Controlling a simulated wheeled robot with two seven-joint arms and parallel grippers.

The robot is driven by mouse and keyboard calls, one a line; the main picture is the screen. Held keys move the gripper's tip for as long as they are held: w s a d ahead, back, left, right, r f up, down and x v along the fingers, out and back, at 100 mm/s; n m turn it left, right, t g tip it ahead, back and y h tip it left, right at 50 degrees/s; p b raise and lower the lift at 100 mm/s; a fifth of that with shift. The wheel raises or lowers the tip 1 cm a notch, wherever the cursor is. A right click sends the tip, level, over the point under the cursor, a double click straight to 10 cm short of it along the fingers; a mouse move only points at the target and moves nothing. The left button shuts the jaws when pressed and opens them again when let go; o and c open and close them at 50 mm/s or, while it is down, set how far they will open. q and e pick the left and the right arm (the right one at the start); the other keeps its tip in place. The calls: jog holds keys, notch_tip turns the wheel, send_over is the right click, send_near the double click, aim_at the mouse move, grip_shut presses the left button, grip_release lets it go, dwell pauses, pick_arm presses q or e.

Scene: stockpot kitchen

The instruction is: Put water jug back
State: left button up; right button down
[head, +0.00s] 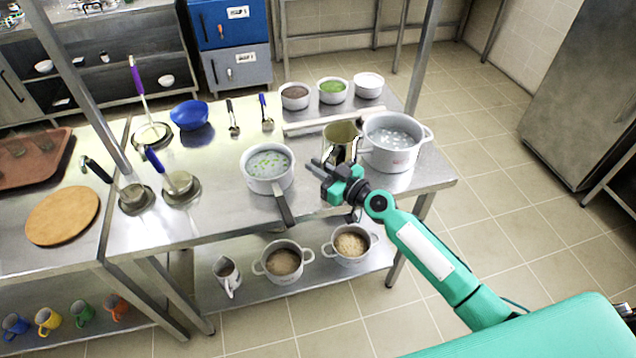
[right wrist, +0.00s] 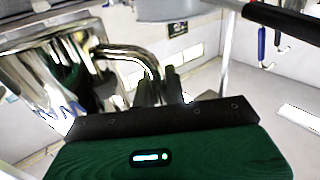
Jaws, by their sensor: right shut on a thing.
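The water jug (head: 341,146) is a shiny metal pitcher near the right end of the steel table, between the saucepan and the big pot. My right gripper (head: 328,172) is at its near side, shut on the jug's handle. In the right wrist view the dark fingers (right wrist: 160,88) close around the curved metal handle, and the jug's mirror-like body (right wrist: 55,75) fills the left side. The gripper hides the jug's lower part, so I cannot tell whether it touches the table. My left gripper is not in view.
A saucepan (head: 268,163) with green bits stands left of the jug, its black handle pointing forward. A large pot (head: 393,155) stands close on the right. Three bowls (head: 333,92) are behind. Two pots (head: 284,263) and a small metal pitcher (head: 227,274) stand on the lower shelf.

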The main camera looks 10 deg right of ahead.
jog(key=shift+f+b, duration=0.85)
jog(key=shift+f, duration=1.1)
jog(key=shift+f, duration=0.15)
jog(key=c, duration=1.5)
grip_release()
jog(key=shift+o, duration=0.2)
